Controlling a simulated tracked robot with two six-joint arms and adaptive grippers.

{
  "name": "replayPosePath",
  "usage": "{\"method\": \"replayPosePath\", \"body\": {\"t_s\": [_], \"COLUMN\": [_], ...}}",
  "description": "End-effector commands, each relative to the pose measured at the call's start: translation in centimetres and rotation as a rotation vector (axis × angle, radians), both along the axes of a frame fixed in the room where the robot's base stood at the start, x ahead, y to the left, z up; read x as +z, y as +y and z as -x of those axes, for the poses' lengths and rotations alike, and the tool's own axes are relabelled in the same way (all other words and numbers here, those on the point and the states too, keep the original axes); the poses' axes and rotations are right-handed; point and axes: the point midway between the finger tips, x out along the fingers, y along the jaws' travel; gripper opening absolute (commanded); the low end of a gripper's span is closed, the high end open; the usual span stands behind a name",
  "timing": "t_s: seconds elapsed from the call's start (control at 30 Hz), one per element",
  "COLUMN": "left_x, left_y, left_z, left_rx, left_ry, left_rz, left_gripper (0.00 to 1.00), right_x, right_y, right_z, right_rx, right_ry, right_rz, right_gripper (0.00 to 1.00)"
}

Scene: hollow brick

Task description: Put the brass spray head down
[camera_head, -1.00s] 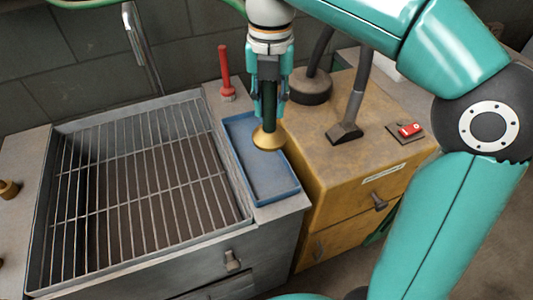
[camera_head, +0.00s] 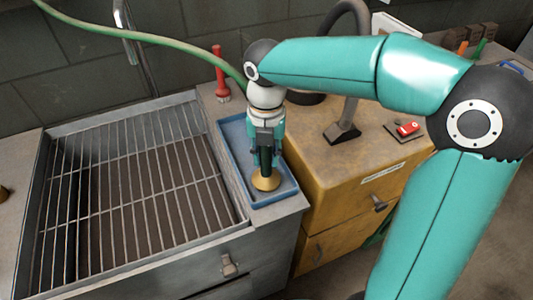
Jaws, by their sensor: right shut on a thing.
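The brass spray head (camera_head: 265,183) is a small gold cone at the end of a dark stem. My right gripper (camera_head: 265,163) points down and is shut on it. The spray head is over the front half of the blue tray (camera_head: 227,150), low and near its floor. I cannot tell whether it touches the tray. The gripper's fingers hide most of the stem. My left gripper is not in view.
A sink with a metal grate (camera_head: 140,195) lies left of the tray. A red-handled brush (camera_head: 220,75) stands behind the tray. A yellow cabinet (camera_head: 345,190) with a red switch (camera_head: 408,128) is on the right. A green hose (camera_head: 150,38) runs behind my right arm.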

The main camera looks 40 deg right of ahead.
Motion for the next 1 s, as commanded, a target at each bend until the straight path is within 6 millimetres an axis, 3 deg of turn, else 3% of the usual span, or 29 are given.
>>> {"method": "replayPosePath", "body": {"t_s": [0.27,0.3,0.43,0.77,1.0], "left_x": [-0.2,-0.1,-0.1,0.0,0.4], "left_y": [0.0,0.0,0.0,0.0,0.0], "left_z": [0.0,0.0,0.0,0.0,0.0], "left_rx": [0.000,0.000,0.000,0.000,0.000], "left_ry": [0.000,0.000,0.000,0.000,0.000], "left_rz": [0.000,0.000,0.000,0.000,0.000], "left_gripper": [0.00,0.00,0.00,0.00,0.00], "right_x": [-0.2,-0.2,-0.2,0.0,2.5], "right_y": [0.0,0.0,0.0,0.0,0.0], "right_z": [0.0,0.0,0.0,0.0,-0.1], "right_rx": [-0.001,-0.001,-0.001,0.000,0.000], "right_ry": [0.000,0.000,0.001,0.001,-0.003], "right_rz": [0.000,0.000,0.000,-0.001,0.000], "right_gripper": [0.00,0.30,0.52,0.52,0.52]}}
